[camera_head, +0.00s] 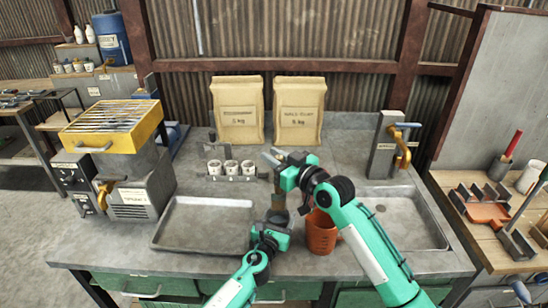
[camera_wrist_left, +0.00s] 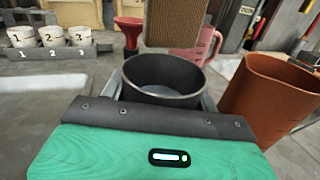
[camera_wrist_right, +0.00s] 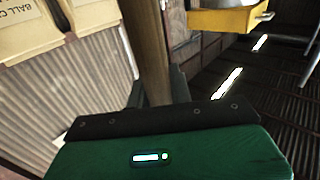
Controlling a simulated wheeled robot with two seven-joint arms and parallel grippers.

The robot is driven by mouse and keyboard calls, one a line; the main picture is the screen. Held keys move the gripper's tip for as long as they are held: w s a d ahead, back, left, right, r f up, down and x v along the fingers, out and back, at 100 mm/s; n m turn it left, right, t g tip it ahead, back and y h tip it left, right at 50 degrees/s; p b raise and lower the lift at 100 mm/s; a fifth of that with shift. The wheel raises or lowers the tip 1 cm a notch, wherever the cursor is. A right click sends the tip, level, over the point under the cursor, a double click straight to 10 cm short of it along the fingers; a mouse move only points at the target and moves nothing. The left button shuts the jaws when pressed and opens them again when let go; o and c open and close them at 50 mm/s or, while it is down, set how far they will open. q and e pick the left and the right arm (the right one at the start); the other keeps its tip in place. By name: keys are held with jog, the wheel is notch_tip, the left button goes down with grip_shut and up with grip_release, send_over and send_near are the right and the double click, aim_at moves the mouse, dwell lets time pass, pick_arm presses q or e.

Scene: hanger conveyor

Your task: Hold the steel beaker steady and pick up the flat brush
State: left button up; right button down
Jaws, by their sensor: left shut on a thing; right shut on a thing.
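The steel beaker (camera_wrist_left: 165,97) is dark, round and upright between the fingers of my left gripper (camera_head: 274,222), which is shut on it; the arm partly covers it in the head view. My right gripper (camera_head: 276,158) is above the beaker, shut on the flat brush. The brush's wooden handle (camera_wrist_right: 148,45) rises between the fingers in the right wrist view. Its broad brown lower part (camera_wrist_left: 174,22) hangs above the beaker in the left wrist view, its lower edge just over the far rim. The beaker's bottom is hidden.
An orange jug (camera_head: 320,234) stands close right of the beaker. A rack of numbered white cups (camera_head: 231,168) is behind left, with two paper sacks (camera_head: 239,112) at the back. A red funnel (camera_wrist_left: 130,28) and a pink measuring jug (camera_wrist_left: 203,46) stand behind the beaker. The left tray (camera_head: 205,225) is empty.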

pick_arm(q)
jog(key=shift+r, duration=0.1)
jog(key=o, duration=1.2)
